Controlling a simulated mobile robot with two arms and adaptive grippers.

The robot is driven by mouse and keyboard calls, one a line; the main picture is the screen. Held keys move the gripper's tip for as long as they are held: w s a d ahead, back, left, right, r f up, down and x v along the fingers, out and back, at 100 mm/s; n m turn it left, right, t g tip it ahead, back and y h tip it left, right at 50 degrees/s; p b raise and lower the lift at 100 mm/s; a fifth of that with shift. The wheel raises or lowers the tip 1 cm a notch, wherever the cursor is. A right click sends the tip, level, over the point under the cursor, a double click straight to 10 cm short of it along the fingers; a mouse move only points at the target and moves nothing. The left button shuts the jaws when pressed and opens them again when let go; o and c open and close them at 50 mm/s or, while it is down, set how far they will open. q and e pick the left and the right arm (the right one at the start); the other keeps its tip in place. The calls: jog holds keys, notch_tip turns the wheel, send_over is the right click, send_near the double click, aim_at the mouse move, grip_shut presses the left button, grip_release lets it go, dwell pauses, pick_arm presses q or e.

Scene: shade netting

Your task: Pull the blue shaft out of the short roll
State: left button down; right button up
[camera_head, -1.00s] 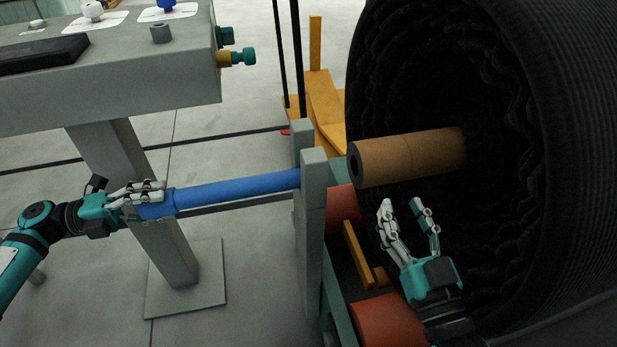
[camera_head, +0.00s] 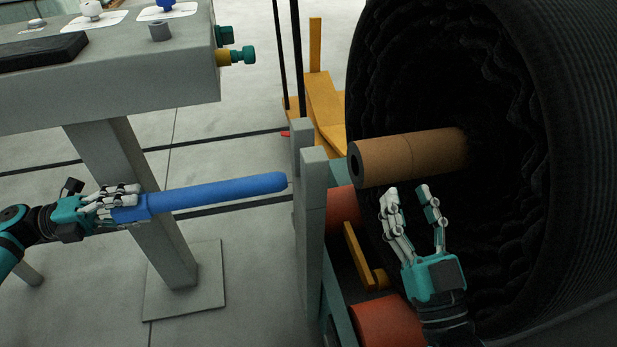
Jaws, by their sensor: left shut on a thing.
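The blue shaft (camera_head: 215,193) lies almost level in the air at the left, its rounded free end pointing right. That end shows just left of the grey upright posts (camera_head: 312,200), apart from the roll. My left gripper (camera_head: 128,200) is shut on the shaft's left end. The roll (camera_head: 580,130) is a big black coil of netting at the right, with a brown cardboard core (camera_head: 405,157) sticking out to the left; the core's dark open end shows. My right gripper (camera_head: 408,195) is open and empty, fingers up, just below the core.
A grey bench (camera_head: 120,80) with a black slab and small parts stands at the upper left on a grey leg. Orange rollers (camera_head: 385,322) and a yellow frame part (camera_head: 325,100) sit around the roll. Open floor lies below the shaft.

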pick_arm(q)
jog(key=shift+b+v, duration=0.35)
jog(key=shift+v, duration=2.1)
pick_arm(e)
jog(key=s+r+t, duration=0.1)
jog(key=r+t, duration=0.1)
jog(key=r, duration=0.1)
jog(key=s+r+t, duration=0.1)
jog(key=shift+s+d+r+y, duration=0.1)
jog(key=shift+s+r+y, duration=0.1)
jog(key=shift+s+y, duration=0.2)
pick_arm(q)
jog(key=shift+r, duration=0.15)
pick_arm(e)
jog(key=shift+f, duration=0.15)
